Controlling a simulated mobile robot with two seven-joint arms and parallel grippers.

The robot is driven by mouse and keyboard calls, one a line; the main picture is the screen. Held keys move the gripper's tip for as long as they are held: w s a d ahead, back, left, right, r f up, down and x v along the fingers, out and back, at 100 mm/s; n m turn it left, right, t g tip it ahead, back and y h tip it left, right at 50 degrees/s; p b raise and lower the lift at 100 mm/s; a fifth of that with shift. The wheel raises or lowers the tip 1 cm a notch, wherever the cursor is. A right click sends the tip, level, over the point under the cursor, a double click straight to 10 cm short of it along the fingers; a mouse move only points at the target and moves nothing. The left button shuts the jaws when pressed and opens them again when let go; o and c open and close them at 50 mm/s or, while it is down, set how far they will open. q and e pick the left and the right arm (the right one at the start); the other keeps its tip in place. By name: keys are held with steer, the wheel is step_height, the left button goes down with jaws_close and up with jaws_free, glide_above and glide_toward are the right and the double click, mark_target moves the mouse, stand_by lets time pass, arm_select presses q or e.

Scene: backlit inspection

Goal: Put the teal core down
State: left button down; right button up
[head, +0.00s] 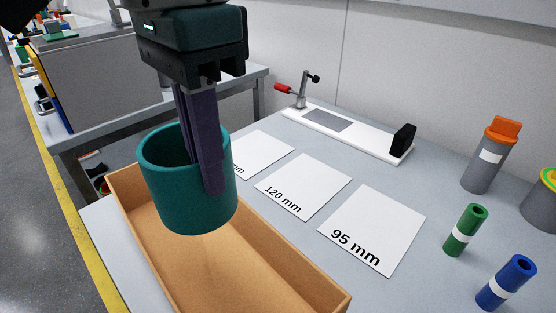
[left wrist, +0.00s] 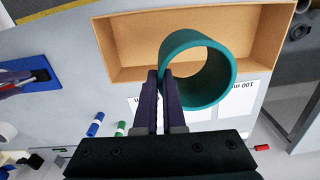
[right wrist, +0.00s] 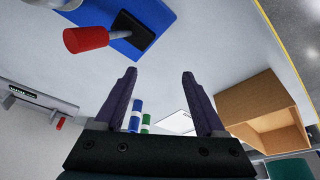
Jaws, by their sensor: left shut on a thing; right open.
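The teal core (head: 180,200) is a thick hollow cylinder. My left gripper (head: 213,185) is shut on its wall, one finger inside and one outside, and holds it upright above the open cardboard box (head: 290,277). In the left wrist view the core (left wrist: 228,75) sits between the fingertips (left wrist: 160,78) with the box (left wrist: 115,65) behind it. White cards labelled 95 mm (head: 375,225) and 120 mm (head: 300,190) lie on the table; a third card (head: 258,150) is partly hidden by the core. My right gripper (right wrist: 160,85) is open and empty in the right wrist view.
A green tube (head: 464,232) and a blue tube (head: 507,284) stand at the right. A grey cylinder with an orange top (head: 485,160) stands behind them. A white fixture with a red-handled clamp (head: 340,130) lies at the back. A blue-based item with a red knob (right wrist: 110,40) is near my right gripper.

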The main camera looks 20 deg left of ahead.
mark_target(220, 226)
arm_select(q)
step_height(220, 226, down, 11)
steer(key=shift+f+b, duration=0.1)
steer(key=shift+b, duration=0.9)
arm_select(e)
step_height(220, 226, down, 2)
steer(key=shift+d+f, duration=0.15)
steer(key=shift+f, duration=0.1)
arm_select(q)
step_height(220, 226, down, 4)
steer(key=shift+f+b, duration=0.15)
steer(key=shift+b, duration=0.4)
arm_select(e)
steer(key=shift+f, duration=0.55)
arm_select(q)
steer(key=c, duration=1.4)
jaws_free()
steer(key=shift+f, duration=0.1)
steer(key=shift+c, duration=0.2)
steer(key=o, duration=0.4)
steer(key=shift+o, duration=0.2)
step_height(220, 226, up, 12)
steer(key=p, duration=0.3)
arm_select(e)
step_height(220, 226, up, 3)
steer(key=shift+f, duration=0.1)
